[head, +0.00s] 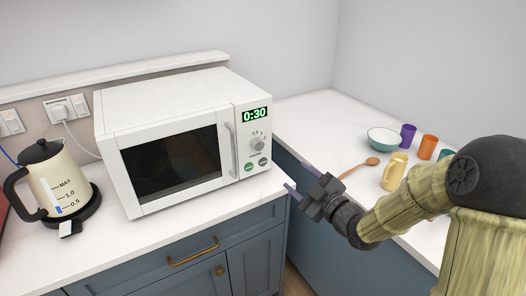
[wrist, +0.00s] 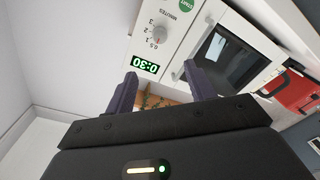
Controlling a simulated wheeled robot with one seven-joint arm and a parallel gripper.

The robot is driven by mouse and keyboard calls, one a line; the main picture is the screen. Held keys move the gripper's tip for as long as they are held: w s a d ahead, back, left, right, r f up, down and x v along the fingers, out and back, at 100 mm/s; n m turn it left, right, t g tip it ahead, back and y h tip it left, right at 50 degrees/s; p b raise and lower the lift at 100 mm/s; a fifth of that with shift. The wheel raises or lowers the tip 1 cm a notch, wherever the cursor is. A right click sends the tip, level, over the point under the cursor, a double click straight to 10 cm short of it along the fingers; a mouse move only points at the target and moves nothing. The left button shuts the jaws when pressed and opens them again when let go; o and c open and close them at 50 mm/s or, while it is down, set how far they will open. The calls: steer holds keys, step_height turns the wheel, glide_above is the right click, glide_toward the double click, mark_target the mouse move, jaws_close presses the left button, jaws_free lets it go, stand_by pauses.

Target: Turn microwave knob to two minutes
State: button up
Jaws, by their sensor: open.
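The white microwave (head: 165,105) stands on the counter with its door shut. Its display (head: 255,114) reads 0:30. The round knob (head: 257,144) sits below the display, with small numbers around it; in the wrist view the knob (wrist: 160,32) shows a red mark near the 0.5 and 1 marks. A green button and a dark button lie below the knob. My gripper (head: 297,178) is open and empty, in front of the microwave and to the lower right of the knob, apart from it. In the wrist view my gripper's fingers (wrist: 165,92) show spread below the display.
A cream kettle (head: 45,180) stands left of the microwave. On the right counter are a teal bowl (head: 384,139), a purple cup (head: 408,134), an orange cup (head: 428,147), a yellow mug (head: 395,171) and a wooden spoon (head: 358,168). Space before the control panel is clear.

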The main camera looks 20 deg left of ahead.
mark_target(260, 147)
steer(key=p+x, duration=0.3)
steer(key=x, duration=1.4)
steer(key=shift+w+a, duration=0.15)
steer(key=shift+a, duration=0.05)
steer(key=shift+c, duration=0.3)
steer(key=c, duration=0.9)
